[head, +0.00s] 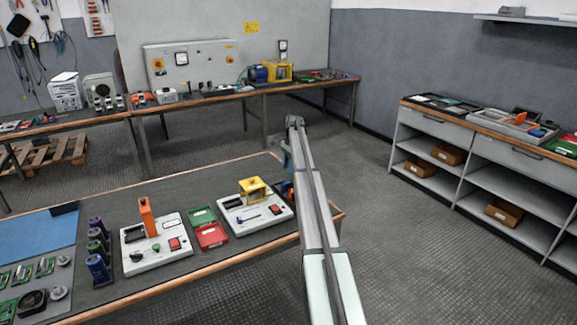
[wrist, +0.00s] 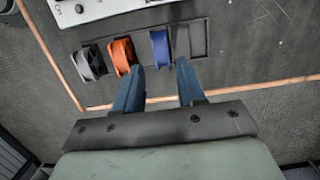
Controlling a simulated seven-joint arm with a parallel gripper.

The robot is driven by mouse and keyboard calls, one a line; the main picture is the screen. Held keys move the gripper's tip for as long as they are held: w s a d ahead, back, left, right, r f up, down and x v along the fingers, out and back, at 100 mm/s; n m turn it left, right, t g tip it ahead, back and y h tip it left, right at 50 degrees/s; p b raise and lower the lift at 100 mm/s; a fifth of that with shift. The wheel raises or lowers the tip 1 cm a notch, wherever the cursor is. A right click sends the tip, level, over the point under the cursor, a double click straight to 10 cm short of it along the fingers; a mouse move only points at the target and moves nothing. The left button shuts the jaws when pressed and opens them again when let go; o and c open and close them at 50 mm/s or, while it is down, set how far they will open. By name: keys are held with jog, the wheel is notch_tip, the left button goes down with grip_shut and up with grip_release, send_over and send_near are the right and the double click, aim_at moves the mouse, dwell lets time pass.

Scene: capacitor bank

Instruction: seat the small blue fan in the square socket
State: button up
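The blue fan (wrist: 160,48) stands on edge in a dark rack (wrist: 228,38) in the wrist view, beside an orange fan (wrist: 123,56) and a grey fan (wrist: 89,63). An empty bay lies just right of it. My gripper (wrist: 161,72) is open and empty, its blue fingers apart. In the picture the fingertips are just below the blue fan, one on each side; I cannot tell their height above it. I cannot identify the square socket for certain in either view.
A white panel (wrist: 118,5) edges the wrist view above the fans. The bench's back is clear.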

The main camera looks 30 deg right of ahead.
aim_at(288, 182)
jog(key=shift+f, duration=4.35)
grip_shut()
jog(key=shift+r, duration=0.15)
jog(key=shift+r, duration=3.4)
